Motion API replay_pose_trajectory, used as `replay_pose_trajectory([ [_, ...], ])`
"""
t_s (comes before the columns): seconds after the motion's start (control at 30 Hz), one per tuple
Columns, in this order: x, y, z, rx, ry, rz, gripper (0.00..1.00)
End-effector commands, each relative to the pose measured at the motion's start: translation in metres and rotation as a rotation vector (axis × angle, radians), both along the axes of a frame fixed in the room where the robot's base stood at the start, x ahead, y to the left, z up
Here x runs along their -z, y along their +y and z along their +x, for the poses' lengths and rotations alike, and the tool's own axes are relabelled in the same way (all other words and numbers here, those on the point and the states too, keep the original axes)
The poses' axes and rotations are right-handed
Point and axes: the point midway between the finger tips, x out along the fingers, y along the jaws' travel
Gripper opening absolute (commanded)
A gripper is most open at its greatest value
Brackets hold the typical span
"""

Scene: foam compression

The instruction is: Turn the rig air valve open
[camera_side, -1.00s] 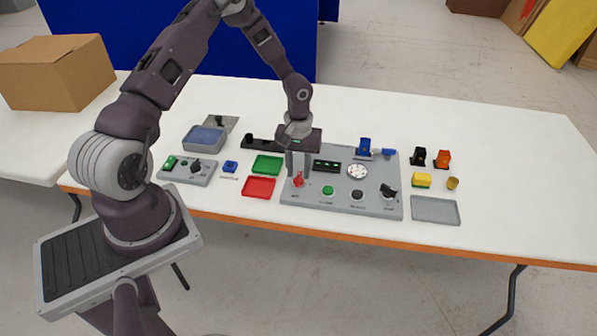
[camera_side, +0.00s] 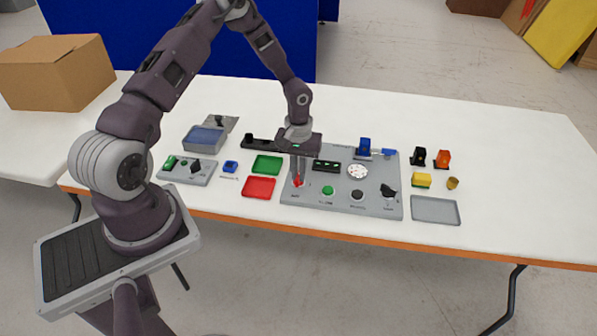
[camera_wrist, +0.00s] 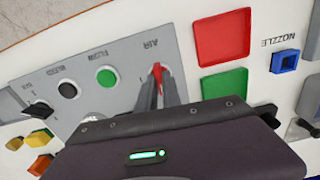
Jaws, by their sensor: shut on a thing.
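The air valve is a red knob (camera_side: 299,183) at the front left of the grey rig panel (camera_side: 345,207). It also shows in the wrist view (camera_wrist: 156,70), beside the AIR label. My gripper (camera_side: 298,178) points down over the valve with its jaws shut on the red knob. In the wrist view the two grey fingers (camera_wrist: 160,84) stand on either side of the knob and hide part of it. The knob's exact angle is hard to read between the fingers.
A green button (camera_side: 328,190), a black button (camera_side: 357,194) and a black knob (camera_side: 388,191) line the panel's front to the right. Red (camera_side: 258,187) and green (camera_side: 267,164) trays lie to the left. A grey tray (camera_side: 435,210) lies right of the panel.

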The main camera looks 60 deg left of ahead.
Motion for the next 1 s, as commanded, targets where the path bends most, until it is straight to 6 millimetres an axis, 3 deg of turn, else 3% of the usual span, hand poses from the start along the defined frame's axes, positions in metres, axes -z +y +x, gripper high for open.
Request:
replay_pose_trajectory([
  [1.0, -0.0005, 0.0, -0.0008, 0.9, 0.003, 0.0, 0.0],
])
